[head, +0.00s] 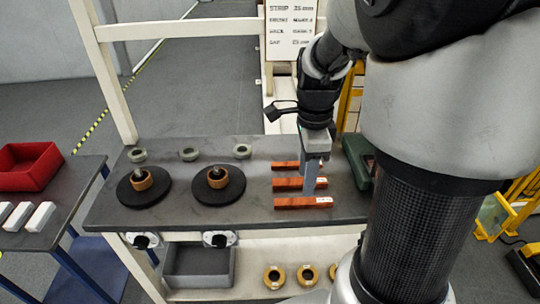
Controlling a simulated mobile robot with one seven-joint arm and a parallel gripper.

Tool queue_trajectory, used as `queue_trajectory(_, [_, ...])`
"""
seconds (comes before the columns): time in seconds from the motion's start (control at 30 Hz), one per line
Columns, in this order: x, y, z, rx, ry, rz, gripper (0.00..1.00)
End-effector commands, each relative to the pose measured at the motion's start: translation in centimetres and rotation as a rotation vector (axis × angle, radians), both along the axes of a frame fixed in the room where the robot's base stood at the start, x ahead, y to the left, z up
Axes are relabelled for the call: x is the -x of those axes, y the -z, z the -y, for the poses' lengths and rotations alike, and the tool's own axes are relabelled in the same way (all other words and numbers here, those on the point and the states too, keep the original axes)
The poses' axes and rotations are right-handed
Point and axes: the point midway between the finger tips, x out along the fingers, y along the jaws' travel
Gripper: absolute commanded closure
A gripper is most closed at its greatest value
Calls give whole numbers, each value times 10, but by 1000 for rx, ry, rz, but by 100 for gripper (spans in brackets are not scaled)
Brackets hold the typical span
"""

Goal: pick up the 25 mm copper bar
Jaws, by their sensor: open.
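Three orange-brown copper bars lie in a column at the right of the dark bench top: a back bar (285,165), a middle bar (285,183) and a front bar (292,202). Each seems to have a small pale label at its right end. The labels are too small to read, so I cannot tell which bar is the 25 mm one. My gripper (309,188) points down over the right part of the bars, its open fingers near the middle and front bars. It hides part of the back and middle bars. I cannot tell whether it touches any bar.
A green object (357,160) sits close right of my gripper. A red bin (27,164) stands on the left table. Gold rings (274,277) lie below the bench top.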

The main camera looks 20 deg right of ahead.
Motion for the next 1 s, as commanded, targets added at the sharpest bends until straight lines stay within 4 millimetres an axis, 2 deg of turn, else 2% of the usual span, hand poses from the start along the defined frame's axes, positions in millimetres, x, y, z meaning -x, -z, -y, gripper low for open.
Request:
queue_trajectory(0.03, [1,10,0,-1,0,-4,59])
queue_trajectory(0.27, [0,25,0,0,-1,-1,59])
queue_trajectory(0.5, [1,61,1,-1,-1,-3,59])
queue_trajectory(0.6, [2,70,1,-1,-2,-2,59])
queue_trajectory(0.87, [1,72,1,0,-2,1,59])
queue_trajectory(1.0, [1,72,1,0,-2,1,79])
